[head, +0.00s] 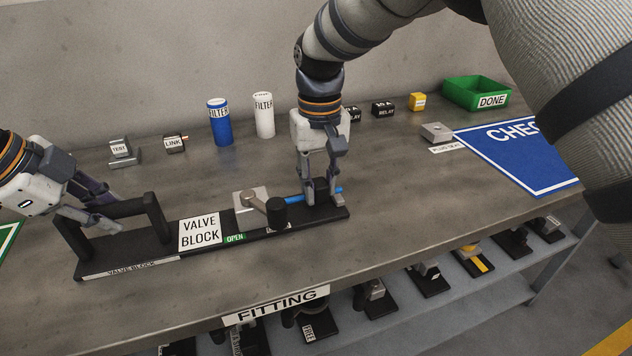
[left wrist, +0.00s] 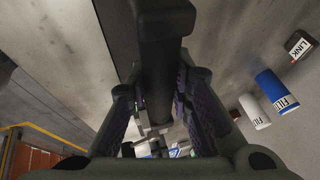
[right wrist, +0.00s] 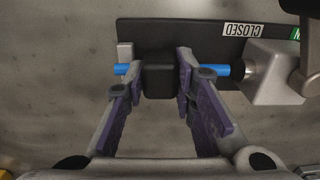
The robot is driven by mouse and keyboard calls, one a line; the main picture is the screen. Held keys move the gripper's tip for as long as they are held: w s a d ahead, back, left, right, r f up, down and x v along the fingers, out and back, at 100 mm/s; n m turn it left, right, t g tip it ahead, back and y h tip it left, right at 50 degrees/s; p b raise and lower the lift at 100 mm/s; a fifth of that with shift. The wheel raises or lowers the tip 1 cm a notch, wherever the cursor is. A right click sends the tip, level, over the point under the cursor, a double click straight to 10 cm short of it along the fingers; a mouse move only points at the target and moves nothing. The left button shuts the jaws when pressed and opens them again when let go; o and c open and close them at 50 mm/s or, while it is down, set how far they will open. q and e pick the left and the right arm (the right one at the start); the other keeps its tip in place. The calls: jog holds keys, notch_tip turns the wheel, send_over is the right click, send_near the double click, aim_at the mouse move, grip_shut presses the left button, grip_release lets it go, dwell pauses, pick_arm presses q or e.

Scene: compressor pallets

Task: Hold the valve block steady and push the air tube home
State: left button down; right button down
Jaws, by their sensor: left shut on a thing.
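The valve block (head: 199,234) is a long black base with a white label, a frame handle at its left end, and a metal valve body with a black-knobbed lever. My left gripper (head: 105,218) is shut on the handle; its bar (left wrist: 160,65) lies between the fingers in the left wrist view. The blue air tube (head: 293,198) lies at the base's right end and carries a black grip block (right wrist: 160,76). My right gripper (right wrist: 158,60) straddles that block, with slight gaps seeming to show.
Blue and white filters (head: 219,122), a link, relays and a yellow block stand at the back. A green DONE bin (head: 477,93) and a blue CHECK mat (head: 520,150) are at the right. A lower shelf (head: 440,275) holds several parts. Bare table lies behind the block.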

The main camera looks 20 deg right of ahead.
jog(key=shift+a+f, duration=0.15)
jog(key=shift+a, duration=1.45)
jog(key=c, duration=1.3)
grip_release()
notch_tip(320, 180, up, 12)
jog(key=shift+d+r, duration=0.1)
jog(key=shift+o, duration=0.5)
notch_tip(320, 180, down, 12)
jog(key=n, duration=1.8)
jog(key=shift+f, duration=0.2)
